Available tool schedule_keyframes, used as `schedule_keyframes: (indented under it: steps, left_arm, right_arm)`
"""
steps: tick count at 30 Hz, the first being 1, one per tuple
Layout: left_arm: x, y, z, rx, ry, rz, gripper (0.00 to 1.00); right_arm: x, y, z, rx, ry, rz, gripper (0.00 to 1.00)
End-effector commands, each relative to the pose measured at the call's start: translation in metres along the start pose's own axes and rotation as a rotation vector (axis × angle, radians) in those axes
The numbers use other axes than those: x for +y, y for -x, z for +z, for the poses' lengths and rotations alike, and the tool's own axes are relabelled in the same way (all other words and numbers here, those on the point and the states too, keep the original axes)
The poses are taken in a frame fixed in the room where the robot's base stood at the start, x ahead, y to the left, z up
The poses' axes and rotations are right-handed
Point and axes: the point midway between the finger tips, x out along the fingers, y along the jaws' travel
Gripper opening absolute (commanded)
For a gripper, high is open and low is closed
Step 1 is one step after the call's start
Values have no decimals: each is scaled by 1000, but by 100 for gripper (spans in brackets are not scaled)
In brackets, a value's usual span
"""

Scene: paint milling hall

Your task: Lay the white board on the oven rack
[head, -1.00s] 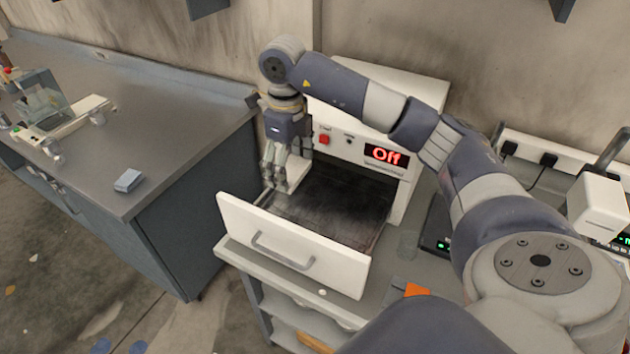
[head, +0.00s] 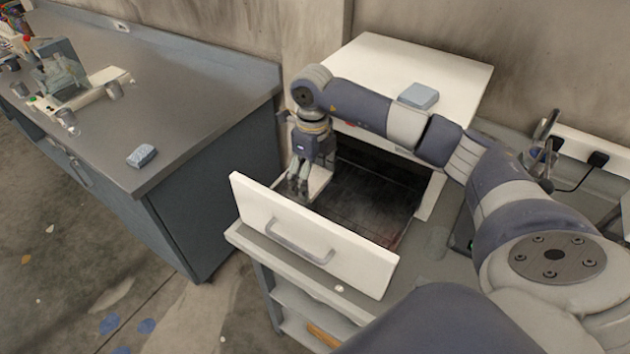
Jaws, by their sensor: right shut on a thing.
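My right gripper (head: 298,188) is shut on the white board (head: 320,180), at the left side of the pulled-out oven drawer. The board shows only as a small pale piece beside the fingers; the fingers and the drawer front hide the rest. The dark oven rack (head: 365,205) lies behind the white drawer front (head: 310,238), which has a grey handle. I cannot tell whether the board touches the rack. The white oven (head: 450,85) stands behind, partly covered by my right arm. My left gripper is not in view.
A blue-grey block (head: 419,95) lies on the oven top. Another block (head: 141,156) lies near the edge of the left counter (head: 165,100), which also carries a glass-sided device (head: 60,75). Sockets (head: 580,150) line the right wall. Open floor lies at the lower left.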

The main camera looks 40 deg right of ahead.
Motion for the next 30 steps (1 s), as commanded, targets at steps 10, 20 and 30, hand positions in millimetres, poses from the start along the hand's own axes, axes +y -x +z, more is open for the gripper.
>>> schedule_keyframes:
  steps: [10,20,30]
  left_arm:
    - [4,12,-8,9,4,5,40]
    - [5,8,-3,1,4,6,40]
    - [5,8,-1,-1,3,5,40]
  right_arm:
    - [0,-37,-1,2,0,0,59]
    - [0,-40,-1,2,0,0,90]
    - [0,-39,-1,2,0,0,100]
